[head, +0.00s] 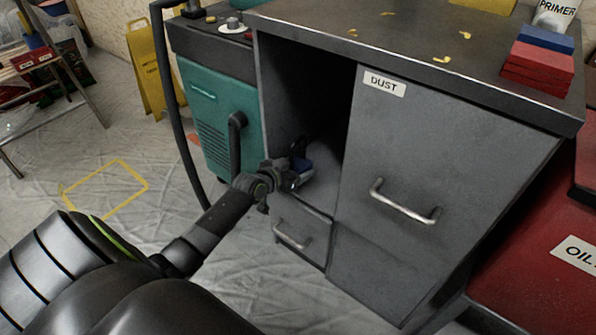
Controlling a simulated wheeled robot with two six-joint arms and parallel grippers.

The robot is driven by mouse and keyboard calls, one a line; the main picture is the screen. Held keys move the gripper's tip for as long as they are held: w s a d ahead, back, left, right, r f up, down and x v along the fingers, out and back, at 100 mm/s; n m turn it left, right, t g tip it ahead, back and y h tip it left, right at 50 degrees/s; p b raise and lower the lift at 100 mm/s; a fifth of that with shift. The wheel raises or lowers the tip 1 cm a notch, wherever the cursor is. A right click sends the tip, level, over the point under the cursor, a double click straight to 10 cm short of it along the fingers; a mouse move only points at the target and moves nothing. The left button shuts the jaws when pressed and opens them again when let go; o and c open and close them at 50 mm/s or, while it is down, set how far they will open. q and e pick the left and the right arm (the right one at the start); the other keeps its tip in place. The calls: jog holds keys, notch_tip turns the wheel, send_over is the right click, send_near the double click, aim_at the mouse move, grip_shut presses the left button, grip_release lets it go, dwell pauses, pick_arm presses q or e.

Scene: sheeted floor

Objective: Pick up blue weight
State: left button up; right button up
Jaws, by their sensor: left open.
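My left gripper (297,170) is at the front of an open, dark compartment in the grey cabinet, just above the small lower drawer. A small blue thing (303,164), which may be the blue weight, shows right at the gripper's fingers. The gripper and the shadow partly hide it, and its full shape is unclear. The gripper is open; I cannot tell whether its fingers touch the blue thing. My right gripper is not in view.
The grey cabinet (455,130) has a closed DUST door to the right of the compartment, with a protruding handle (405,203). Red and blue blocks (540,68) are stacked on its top. A teal machine (218,115) stands close on the left.

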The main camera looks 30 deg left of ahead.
pick_arm(q)
jog(key=shift+x, duration=0.85)
jog(key=shift+s, duration=0.1)
grip_shut()
jog(key=shift+r, duration=0.25)
